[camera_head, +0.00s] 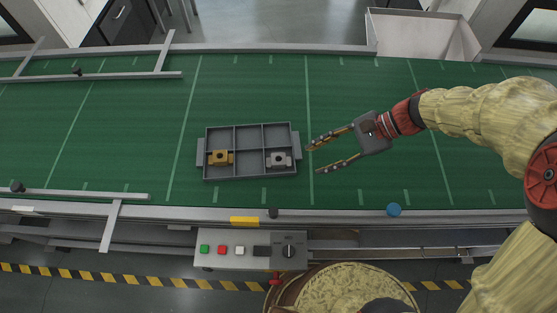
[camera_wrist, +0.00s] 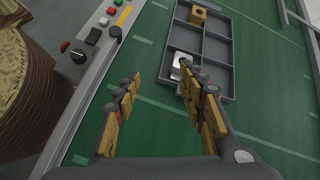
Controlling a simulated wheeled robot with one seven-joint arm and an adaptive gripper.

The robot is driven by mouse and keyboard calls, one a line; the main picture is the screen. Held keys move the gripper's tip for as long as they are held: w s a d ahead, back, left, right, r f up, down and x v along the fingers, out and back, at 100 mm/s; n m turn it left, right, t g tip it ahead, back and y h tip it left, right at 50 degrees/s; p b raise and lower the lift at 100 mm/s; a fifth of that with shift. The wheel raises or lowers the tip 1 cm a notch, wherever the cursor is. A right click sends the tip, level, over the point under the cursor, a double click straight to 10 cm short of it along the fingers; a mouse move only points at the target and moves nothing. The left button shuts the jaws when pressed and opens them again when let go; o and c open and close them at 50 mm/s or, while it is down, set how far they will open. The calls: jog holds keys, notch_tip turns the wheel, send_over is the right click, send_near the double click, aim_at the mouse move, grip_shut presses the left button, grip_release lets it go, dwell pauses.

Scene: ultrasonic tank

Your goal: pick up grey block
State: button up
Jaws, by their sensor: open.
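The grey block (camera_head: 278,160) sits in the lower right compartment of a grey divided tray (camera_head: 236,178) on the green belt. In the wrist view the grey block (camera_wrist: 178,66) shows beyond the right finger, which partly covers it. A gold-brown block (camera_head: 221,158) sits in the tray's lower left compartment; it also shows in the wrist view (camera_wrist: 198,15). My gripper (camera_head: 313,158) is open and empty, to the right of the tray, with its fingertips pointing left towards it. It also shows in the wrist view (camera_wrist: 162,82).
A control panel (camera_head: 250,250) with buttons and a knob is on the near side of the belt. Metal guide rails (camera_head: 80,194) lie at the left. The green belt (camera_head: 470,150) is clear around the tray. A white bin (camera_head: 425,35) stands beyond the far edge.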

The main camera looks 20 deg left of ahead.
aim_at(282, 159)
jog(key=w+a+f+m+y, duration=0.1)
jog(key=f, duration=0.1)
jog(key=w+a+f+m+y, duration=0.1)
jog(key=a, duration=0.1)
jog(key=w+a+f+m+g+y, duration=0.1)
jog(key=a+f+m, duration=0.1)
jog(key=shift+a+f, duration=0.25)
jog(key=shift+f, duration=0.05)
jog(key=shift+s+a+f+y, duration=0.15)
jog(key=shift+s+a+f, duration=0.15)
jog(key=shift+a, duration=0.35)
jog(key=shift+s+a+f+y, duration=0.15)
jog(key=shift+a+f, duration=0.2)
jog(key=shift+a, duration=0.25)
jog(key=shift+b+x, duration=0.9)
jog(key=shift+x, duration=1.5)
jog(key=shift+s+d+f, duration=0.15)
jog(key=shift+s+f, duration=0.1)
